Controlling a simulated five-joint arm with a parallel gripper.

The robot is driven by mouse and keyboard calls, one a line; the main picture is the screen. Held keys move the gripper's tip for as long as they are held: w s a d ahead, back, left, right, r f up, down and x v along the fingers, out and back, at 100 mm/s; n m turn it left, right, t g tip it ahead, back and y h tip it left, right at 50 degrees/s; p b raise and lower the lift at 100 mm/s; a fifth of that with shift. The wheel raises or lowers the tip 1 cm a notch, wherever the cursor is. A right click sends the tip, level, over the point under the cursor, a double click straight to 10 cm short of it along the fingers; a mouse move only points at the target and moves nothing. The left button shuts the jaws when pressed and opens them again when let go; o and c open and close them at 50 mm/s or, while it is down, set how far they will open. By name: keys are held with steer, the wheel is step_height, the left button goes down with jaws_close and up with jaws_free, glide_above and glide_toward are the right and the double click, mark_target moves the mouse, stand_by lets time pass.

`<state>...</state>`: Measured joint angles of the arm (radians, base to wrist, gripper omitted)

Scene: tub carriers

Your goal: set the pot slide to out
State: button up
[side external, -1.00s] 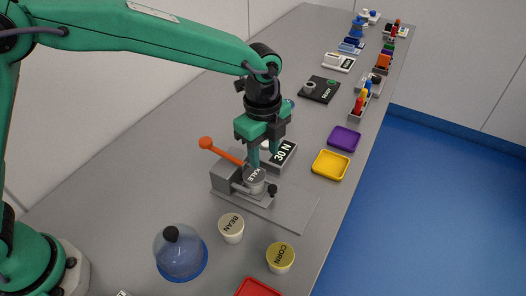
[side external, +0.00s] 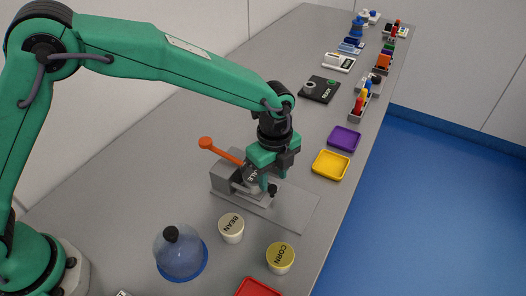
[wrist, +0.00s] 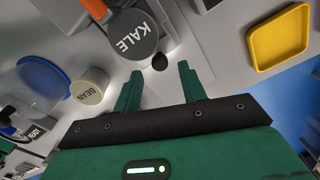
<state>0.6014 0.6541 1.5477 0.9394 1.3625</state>
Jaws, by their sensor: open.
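The grey pot slide fixture (side external: 228,171) stands mid-bench on a pale base plate (side external: 298,208), with an orange lever (side external: 218,148) slanting from it. A grey tub marked KALE (wrist: 132,36) sits at its front, partly hidden by my gripper in the side view. A small black knob (side external: 273,190) sticks out beside the tub and also shows in the wrist view (wrist: 160,62). My gripper (wrist: 159,74) is open and empty, pointing down. In the wrist view the knob lies just beyond the gap between its fingertips. I cannot tell whether they touch it.
A BEAN tub (side external: 231,230), a CORN tub (side external: 280,259) and a blue domed cover (side external: 180,252) stand in front. Yellow (side external: 331,165) and purple (side external: 344,138) trays lie near the bench's right edge. The base plate's right part is clear.

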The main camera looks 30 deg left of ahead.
mark_target(273, 187)
steer(key=shift+f, duration=1.65)
jaws_close()
